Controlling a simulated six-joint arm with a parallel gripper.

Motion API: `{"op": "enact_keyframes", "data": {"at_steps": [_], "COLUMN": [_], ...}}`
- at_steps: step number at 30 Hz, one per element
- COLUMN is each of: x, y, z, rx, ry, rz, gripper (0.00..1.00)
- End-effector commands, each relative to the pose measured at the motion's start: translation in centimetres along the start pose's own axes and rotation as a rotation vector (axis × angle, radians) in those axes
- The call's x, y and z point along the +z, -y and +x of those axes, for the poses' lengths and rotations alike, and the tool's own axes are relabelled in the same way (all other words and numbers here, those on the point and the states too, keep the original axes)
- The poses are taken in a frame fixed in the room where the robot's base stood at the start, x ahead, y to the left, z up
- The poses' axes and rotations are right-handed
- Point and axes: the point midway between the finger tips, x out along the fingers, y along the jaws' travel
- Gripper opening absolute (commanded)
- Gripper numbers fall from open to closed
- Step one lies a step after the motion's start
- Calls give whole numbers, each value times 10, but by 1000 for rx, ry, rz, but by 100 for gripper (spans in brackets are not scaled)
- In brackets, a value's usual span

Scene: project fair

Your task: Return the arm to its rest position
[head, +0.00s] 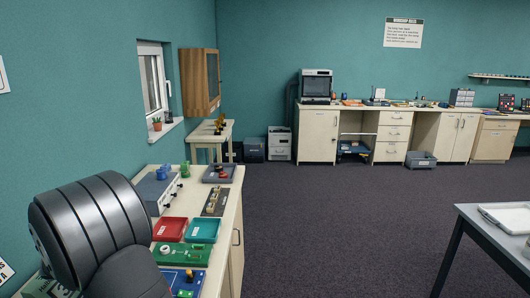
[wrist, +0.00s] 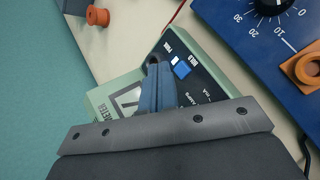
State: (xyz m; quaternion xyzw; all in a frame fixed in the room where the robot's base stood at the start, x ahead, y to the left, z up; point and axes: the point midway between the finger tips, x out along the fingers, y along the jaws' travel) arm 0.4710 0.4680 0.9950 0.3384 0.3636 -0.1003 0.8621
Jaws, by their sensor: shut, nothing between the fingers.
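My gripper (wrist: 157,68) shows in the wrist view. Its blue-grey fingers are shut together with nothing between them. They are over a pale green meter (wrist: 104,99) with a dark panel and a blue button; whether the fingertips touch it I cannot tell. In the head view, my dark arm fills the lower left over the near end of the left bench, and the gripper is hidden.
A blue box with a dial (wrist: 265,45) stands right of the meter. The left bench holds a red tray (head: 170,229), a teal tray (head: 202,230) and a green board (head: 184,253). The teal wall is close on the left. Open carpet (head: 330,220) lies right.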

Motion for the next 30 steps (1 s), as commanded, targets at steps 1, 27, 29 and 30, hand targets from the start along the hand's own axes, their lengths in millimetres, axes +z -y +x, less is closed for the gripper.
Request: {"op": "enact_keyframes", "data": {"at_steps": [1, 27, 29, 30], "x": [5, 43, 43, 43], "y": [-6, -18, -17, -17], "z": [-8, -32, -31, -30], "rx": [2, -243, -270, -288], "ry": [-1, -126, -139, -148], "rz": [2, 597, 659, 701], "gripper": [0, 0, 0, 0]}}
